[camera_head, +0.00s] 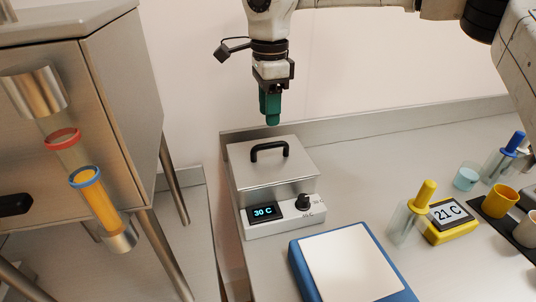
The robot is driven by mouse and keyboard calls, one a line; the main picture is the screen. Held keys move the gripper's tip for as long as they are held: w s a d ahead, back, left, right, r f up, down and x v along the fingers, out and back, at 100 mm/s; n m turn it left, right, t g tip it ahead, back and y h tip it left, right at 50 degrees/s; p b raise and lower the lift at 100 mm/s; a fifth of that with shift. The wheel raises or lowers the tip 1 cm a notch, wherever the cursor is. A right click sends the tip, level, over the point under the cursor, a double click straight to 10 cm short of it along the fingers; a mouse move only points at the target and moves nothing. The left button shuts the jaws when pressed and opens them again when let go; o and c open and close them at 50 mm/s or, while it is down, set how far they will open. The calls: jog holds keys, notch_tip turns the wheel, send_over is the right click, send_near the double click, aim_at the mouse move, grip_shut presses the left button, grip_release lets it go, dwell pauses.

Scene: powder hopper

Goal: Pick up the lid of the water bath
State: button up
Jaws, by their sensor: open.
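The water bath (263,224) stands on the steel bench left of centre, with a "30 C" display and a dark knob on its front. Its flat steel lid (285,174) lies on top and carries a black arched handle (269,148). My gripper (272,121) has green fingers that point down. It is above and just behind the handle in the picture, apart from it and empty. The gap between the fingers is hard to see from this side.
A blue device with a white top (350,262) stands in front of the bath. A yellow thermometer (450,218) reading "21 C", stoppered vials and cups (500,201) are at the right. A steel hopper cabinet (110,80) stands at the left.

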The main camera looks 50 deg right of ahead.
aim_at(270, 145)
notch_tip(270, 145, down, 10)
jog(key=shift+s+r+p, duration=0.1)
jog(key=shift+p, duration=0.35)
grip_shut()
dwell(0.4)
